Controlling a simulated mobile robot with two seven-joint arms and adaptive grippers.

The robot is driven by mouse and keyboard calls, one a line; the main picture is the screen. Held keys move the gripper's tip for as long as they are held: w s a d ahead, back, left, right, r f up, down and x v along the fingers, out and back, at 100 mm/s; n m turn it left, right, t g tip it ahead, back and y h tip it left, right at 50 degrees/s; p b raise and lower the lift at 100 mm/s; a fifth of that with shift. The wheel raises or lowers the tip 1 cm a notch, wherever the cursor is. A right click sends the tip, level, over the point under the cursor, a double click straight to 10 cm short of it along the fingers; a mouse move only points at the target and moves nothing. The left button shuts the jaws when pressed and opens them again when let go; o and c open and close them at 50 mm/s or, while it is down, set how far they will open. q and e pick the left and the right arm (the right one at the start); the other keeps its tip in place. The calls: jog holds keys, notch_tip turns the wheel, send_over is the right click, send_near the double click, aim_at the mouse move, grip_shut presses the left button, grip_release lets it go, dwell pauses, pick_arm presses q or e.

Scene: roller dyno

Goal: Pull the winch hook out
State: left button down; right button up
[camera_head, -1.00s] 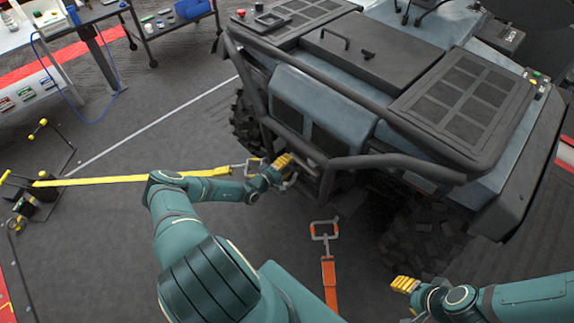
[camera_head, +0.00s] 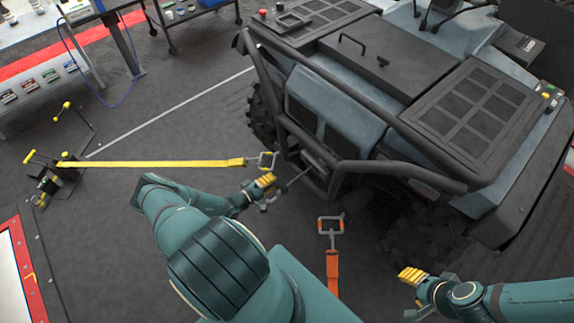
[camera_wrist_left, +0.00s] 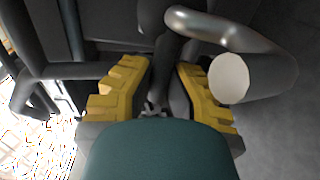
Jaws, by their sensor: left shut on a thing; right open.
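The winch hook (camera_wrist_left: 232,35) is a grey metal curve, seen between and beyond my yellow fingers in the left wrist view. My left gripper (camera_head: 264,183) is shut on it, a little out from the vehicle's front; the fingers also show in the wrist view (camera_wrist_left: 163,82). A thin dark cable (camera_head: 299,179) runs from the hook area to the winch opening (camera_head: 316,168) under the front bumper bars. The gripped part of the hook is partly hidden by the fingers. My right gripper (camera_head: 411,276) is open and empty at lower right.
A yellow strap (camera_head: 150,164) stretches from a floor stand (camera_head: 62,172) to a metal hook (camera_head: 265,160) close behind my left gripper. An orange strap (camera_head: 333,270) with a metal end lies below the vehicle (camera_head: 335,110).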

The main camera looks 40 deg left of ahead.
pick_arm(q)
jog(key=s+p, duration=0.1)
jog(key=s, duration=0.8)
jog(key=shift+s+a, duration=0.2)
jog(key=shift+a, duration=0.15)
jog(key=c, duration=0.9)
grip_release()
jog(key=s+a+r, duration=0.1)
jog(key=s, duration=1.1)
